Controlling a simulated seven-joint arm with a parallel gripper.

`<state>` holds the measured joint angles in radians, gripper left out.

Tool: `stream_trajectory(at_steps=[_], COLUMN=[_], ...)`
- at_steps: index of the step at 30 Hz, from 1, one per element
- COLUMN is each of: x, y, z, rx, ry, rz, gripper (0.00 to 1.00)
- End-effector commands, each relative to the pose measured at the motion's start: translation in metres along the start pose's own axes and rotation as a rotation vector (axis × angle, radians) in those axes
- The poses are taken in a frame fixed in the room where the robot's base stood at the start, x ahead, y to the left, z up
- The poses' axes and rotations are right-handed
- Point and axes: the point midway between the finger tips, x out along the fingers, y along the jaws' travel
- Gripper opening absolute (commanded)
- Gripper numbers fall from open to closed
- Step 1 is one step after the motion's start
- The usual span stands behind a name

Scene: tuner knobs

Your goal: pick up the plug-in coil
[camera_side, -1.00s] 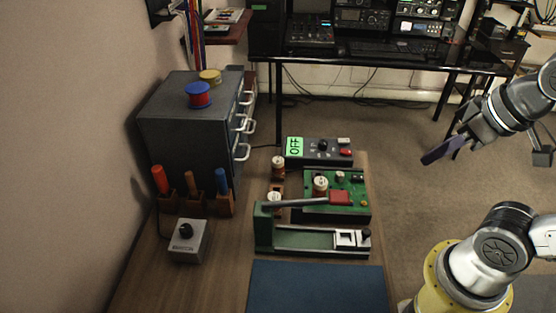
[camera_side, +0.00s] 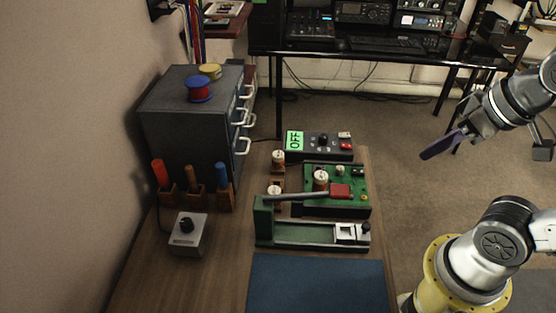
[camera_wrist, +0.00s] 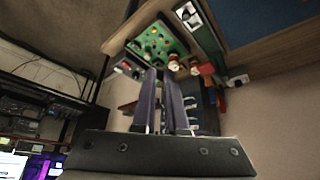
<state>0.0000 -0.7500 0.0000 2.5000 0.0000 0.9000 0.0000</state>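Three copper-wound coils with pale tops show in the side view. One coil (camera_side: 320,180) sits on the green circuit board (camera_side: 351,197). The other two, a back coil (camera_side: 278,158) and a front coil (camera_side: 274,194), stand in a wooden holder just left of the board. The front coil is partly hidden by the lever. I cannot tell which one the task means. My gripper (camera_side: 426,154) is in the air to the right of the bench, well apart from all coils. In the wrist view my gripper (camera_wrist: 163,75) shows two dark fingers with an empty gap between them.
A green lever press (camera_side: 310,235) with a red-ended arm stands in front of the board. A panel reading OFF (camera_side: 320,145) is behind it. A grey knob box (camera_side: 188,235), tool holders and a drawer cabinet (camera_side: 190,120) are left. A blue mat (camera_side: 318,285) lies clear in front.

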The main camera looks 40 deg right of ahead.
Motion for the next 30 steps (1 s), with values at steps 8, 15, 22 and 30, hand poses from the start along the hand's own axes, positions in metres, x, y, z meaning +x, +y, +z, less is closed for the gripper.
stream_trajectory(at_steps=[8, 15, 22, 30], x=[0.0, 0.0, 0.0, -0.025], y=[0.0, 0.0, 0.0, 0.0], z=[0.0, 0.0, 0.001, -0.037], rx=[0.0, 0.0, 0.057, 0.423], ry=[0.0, 0.0, -0.004, 0.023], rz=[0.0, 0.0, 0.0, -0.006], gripper=[0.63, 0.77, 0.77, 0.77])
